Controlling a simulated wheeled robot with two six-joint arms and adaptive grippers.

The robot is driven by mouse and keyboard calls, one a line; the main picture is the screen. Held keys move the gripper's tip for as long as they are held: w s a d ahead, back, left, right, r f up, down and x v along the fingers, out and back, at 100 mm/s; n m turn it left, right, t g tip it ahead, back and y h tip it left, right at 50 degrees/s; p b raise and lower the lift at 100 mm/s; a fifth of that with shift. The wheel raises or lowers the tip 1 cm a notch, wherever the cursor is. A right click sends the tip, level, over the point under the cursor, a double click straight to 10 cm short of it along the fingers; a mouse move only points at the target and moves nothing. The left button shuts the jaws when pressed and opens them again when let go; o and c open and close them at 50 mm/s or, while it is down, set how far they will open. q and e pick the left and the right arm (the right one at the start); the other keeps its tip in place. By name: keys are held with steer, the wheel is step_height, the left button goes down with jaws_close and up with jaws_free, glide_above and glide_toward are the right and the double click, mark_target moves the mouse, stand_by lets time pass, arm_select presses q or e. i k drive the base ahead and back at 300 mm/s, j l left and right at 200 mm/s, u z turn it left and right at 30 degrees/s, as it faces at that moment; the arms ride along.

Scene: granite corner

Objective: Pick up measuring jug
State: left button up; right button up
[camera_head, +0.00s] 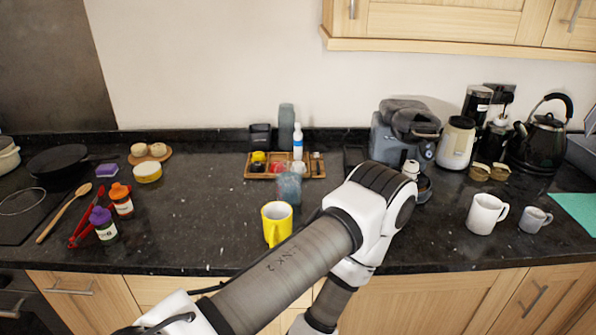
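I cannot tell for certain which vessel is the measuring jug. A see-through bluish vessel (289,188) stands mid-counter, just behind a yellow mug (277,224). A white jug-like mug (485,214) with a handle stands at the right, with a smaller grey-white mug (534,220) beside it. One of my arms reaches in from the bottom left and bends at the front of the counter, right of the yellow mug. Its gripper is outside the picture. My other gripper is not in view either.
A wooden tray (262,175) with small items stands behind the bluish vessel. A kettle (541,140) and other appliances line the back right. Bottles (103,225), tongs and a pan (58,160) are at the left.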

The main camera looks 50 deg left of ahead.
mark_target(288, 174)
steer(key=u, duration=1.6)
